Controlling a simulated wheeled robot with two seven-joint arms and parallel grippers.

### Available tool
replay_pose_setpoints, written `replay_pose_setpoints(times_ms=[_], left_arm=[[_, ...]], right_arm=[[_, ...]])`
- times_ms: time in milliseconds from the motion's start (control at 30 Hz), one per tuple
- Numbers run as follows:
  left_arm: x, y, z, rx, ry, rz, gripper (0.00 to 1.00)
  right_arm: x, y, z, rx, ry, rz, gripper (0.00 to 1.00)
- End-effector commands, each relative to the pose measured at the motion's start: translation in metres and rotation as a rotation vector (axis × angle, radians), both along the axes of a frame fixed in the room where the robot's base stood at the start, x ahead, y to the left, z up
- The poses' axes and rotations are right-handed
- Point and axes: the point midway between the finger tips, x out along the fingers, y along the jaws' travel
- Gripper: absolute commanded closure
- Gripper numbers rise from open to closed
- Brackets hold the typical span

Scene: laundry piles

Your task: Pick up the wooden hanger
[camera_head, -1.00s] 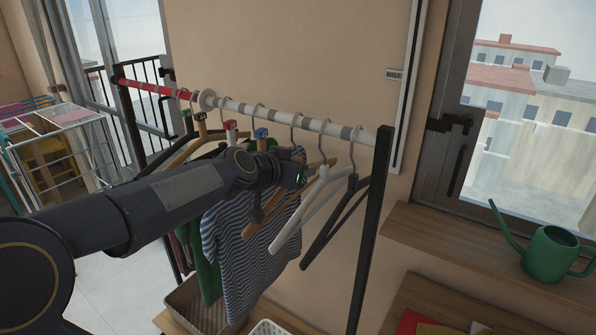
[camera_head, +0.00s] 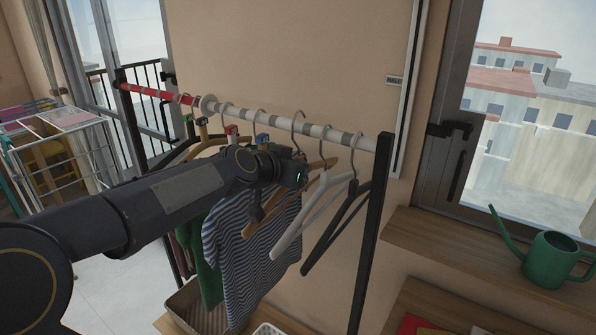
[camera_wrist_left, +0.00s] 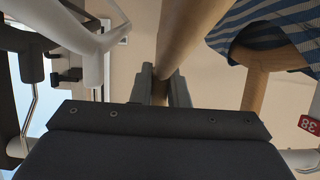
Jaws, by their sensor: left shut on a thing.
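The wooden hanger (camera_head: 322,164) hangs at the rail between the striped shirt and the white hanger, with its metal hook rising at the rail. My left gripper (camera_head: 299,177) is at its upper part and hides much of it. In the left wrist view the two fingers (camera_wrist_left: 160,85) are shut on the hanger's round wooden bar (camera_wrist_left: 185,35). The hook top stands a little above the neighbouring hooks; I cannot tell if it still touches the rail. My right gripper is not in view.
A white hanger (camera_head: 307,213) and a dark hanger (camera_head: 338,224) hang close on the right, before the black post (camera_head: 371,235). A striped shirt (camera_head: 228,245) hangs on the left. The rail (camera_head: 350,138) runs above. A green watering can (camera_head: 553,258) stands on the right shelf.

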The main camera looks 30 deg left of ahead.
Motion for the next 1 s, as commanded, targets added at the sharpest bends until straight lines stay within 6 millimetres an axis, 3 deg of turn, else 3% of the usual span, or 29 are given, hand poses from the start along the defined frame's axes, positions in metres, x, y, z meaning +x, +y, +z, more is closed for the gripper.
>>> replay_pose_setpoints(times_ms=[133,200,367,500,700,1000], left_arm=[[0.0,0.0,0.026,0.002,-0.004,-0.001,1.0],[-0.015,0.001,0.015,0.004,-0.004,0.003,1.0],[-0.056,0.004,0.015,0.002,-0.009,0.002,1.0],[-0.098,0.007,0.017,0.003,-0.009,0.001,1.0],[-0.147,0.011,0.019,0.0,-0.006,0.0,1.0],[-0.178,0.014,0.019,-0.001,-0.001,-0.001,1.0]], right_arm=[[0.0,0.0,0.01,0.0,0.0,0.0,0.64],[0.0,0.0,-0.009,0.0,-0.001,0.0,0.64],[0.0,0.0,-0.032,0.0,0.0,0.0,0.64],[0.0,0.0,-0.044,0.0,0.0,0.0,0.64],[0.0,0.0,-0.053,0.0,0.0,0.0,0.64],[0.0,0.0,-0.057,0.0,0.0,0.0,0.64]])
